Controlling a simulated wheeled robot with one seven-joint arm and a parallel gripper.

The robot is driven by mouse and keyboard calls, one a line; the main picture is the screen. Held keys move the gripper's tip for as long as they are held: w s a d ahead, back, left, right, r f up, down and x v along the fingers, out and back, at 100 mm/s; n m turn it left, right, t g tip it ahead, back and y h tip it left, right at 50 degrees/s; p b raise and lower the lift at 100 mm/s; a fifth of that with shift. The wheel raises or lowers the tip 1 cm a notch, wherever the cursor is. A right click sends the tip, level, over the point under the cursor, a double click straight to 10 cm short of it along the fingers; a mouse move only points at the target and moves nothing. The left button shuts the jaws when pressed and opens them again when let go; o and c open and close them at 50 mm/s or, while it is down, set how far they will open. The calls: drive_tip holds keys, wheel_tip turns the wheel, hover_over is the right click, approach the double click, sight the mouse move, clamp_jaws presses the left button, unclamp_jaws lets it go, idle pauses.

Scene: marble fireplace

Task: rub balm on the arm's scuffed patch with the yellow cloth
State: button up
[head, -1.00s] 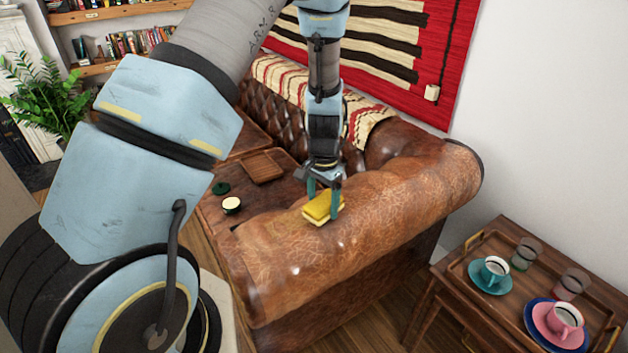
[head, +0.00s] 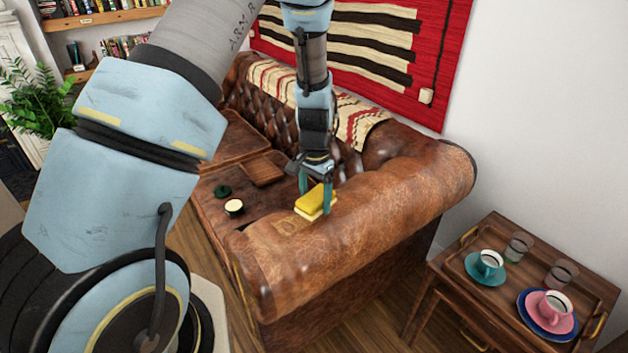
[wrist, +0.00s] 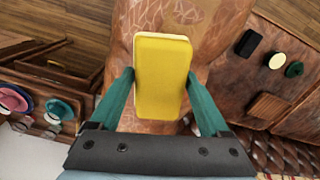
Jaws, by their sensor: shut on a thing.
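The yellow cloth (head: 316,199), a folded pad with a paler underside, is held between the teal fingers of my gripper (head: 315,193). It lies against the top of the brown leather sofa arm (head: 380,205); exact contact is hard to tell. The cloth fills the middle of the wrist view (wrist: 161,78), with crackled leather around it. A paler scuffed patch (head: 282,232) shows on the arm just left of and below the cloth.
A side table (head: 480,310) at right carries a teal cup (head: 488,263), a pink cup (head: 554,306) and two glasses. A small black object (wrist: 248,43) lies near the tin in the wrist view.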

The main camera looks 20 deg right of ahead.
sight(315, 196)
drive_tip(key=shift+r+p, duration=1.25)
drive_tip(key=shift+r, duration=0.9)
